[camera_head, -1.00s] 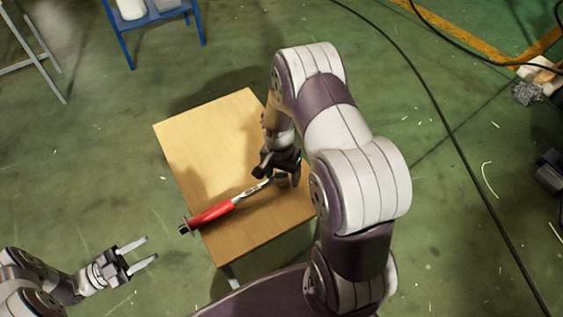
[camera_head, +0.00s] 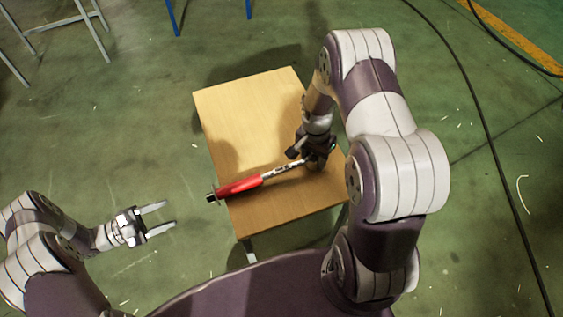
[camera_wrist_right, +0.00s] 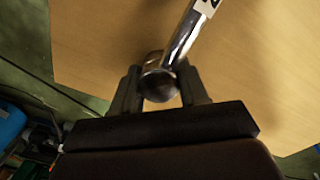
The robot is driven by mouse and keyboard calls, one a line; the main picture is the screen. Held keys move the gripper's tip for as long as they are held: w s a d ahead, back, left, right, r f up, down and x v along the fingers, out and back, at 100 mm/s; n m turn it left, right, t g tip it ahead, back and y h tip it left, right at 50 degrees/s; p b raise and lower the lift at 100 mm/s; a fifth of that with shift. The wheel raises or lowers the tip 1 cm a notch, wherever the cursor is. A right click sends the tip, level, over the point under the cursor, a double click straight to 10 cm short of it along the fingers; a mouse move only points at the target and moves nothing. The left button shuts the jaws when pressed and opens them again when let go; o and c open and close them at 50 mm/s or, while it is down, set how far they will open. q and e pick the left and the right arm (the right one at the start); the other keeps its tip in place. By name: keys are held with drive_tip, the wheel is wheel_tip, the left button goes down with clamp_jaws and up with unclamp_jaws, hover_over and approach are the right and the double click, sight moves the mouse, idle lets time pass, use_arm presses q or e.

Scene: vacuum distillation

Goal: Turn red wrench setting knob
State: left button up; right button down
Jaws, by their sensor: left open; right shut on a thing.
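The red wrench (camera_head: 238,187) lies across a small wooden table, its handle to the left and its metal shaft running right. Its dark setting knob (camera_head: 211,197) is at the handle's left end, out past the table's left edge. My right gripper (camera_head: 318,162) is at the wrench's head end, low over the table. In the right wrist view, its fingers are shut on the round metal wrench head (camera_wrist_right: 160,82), with the shaft running up and right. My left gripper (camera_head: 172,214) is open and empty, left of the table and apart from the knob, its fingers pointing right.
The wooden table (camera_head: 245,110) has a bare top behind the wrench. Grey and blue metal stands (camera_head: 93,22) are at the back left. Black cables (camera_head: 475,120) lie on the green floor at right. Floor between my left gripper and the table is clear.

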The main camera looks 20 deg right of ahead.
sight(211, 197)
use_arm(q)
drive_tip(key=d, duration=1.1)
drive_tip(key=shift+r+m, duration=0.25)
drive_tip(key=shift+m, duration=0.05)
drive_tip(key=shift+d, duration=0.1)
clamp_jaws()
